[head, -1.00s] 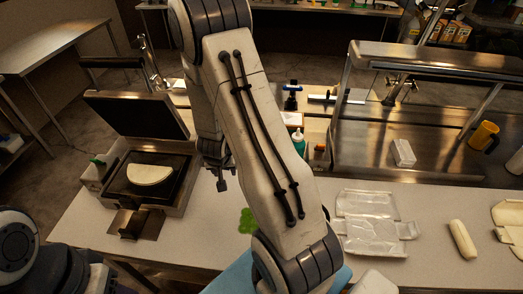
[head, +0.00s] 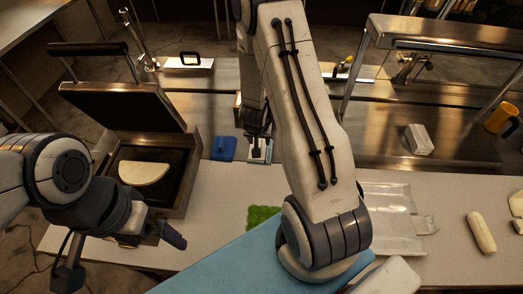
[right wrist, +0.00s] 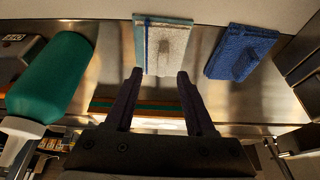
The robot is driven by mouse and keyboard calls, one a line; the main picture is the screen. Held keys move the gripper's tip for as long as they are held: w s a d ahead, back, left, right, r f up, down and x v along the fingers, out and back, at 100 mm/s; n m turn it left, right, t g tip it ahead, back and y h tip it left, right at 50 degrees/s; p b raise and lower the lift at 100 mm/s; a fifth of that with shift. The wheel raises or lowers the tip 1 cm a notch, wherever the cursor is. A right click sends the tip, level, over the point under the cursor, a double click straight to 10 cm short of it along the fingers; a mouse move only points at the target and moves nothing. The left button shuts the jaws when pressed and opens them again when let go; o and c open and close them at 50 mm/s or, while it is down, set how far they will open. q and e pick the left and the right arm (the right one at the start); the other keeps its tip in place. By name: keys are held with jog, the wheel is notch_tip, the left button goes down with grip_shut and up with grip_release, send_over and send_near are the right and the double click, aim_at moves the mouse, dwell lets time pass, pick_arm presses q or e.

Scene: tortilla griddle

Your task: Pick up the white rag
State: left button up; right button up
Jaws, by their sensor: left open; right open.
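The white rag (right wrist: 168,48), with a blue stripe and a pale blue edge, lies flat on a metal surface in the right wrist view. My right gripper (right wrist: 160,78) is open, its two fingers pointing at the rag's near edge with nothing between them. In the head view the white rag (head: 262,153) shows partly beneath my right gripper (head: 257,144). Whether the fingers touch it is unclear. My left gripper (head: 119,254) is open and empty at the lower left, near the counter's front edge and well away from the rag.
A folded blue rag (right wrist: 241,52) lies right of the white one; it also shows in the head view (head: 222,148). A green bottle (right wrist: 52,78) stands close on the left. The open griddle (head: 183,185) holds a tortilla (head: 144,173). A clear tray (head: 390,225) lies to the right.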

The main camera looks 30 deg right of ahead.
aim_at(266, 151)
jog(key=shift+p+x, duration=0.7)
jog(key=shift+x, duration=1.8)
jog(key=shift+w+a, duration=0.1)
jog(key=shift+w, duration=0.1)
grip_shut()
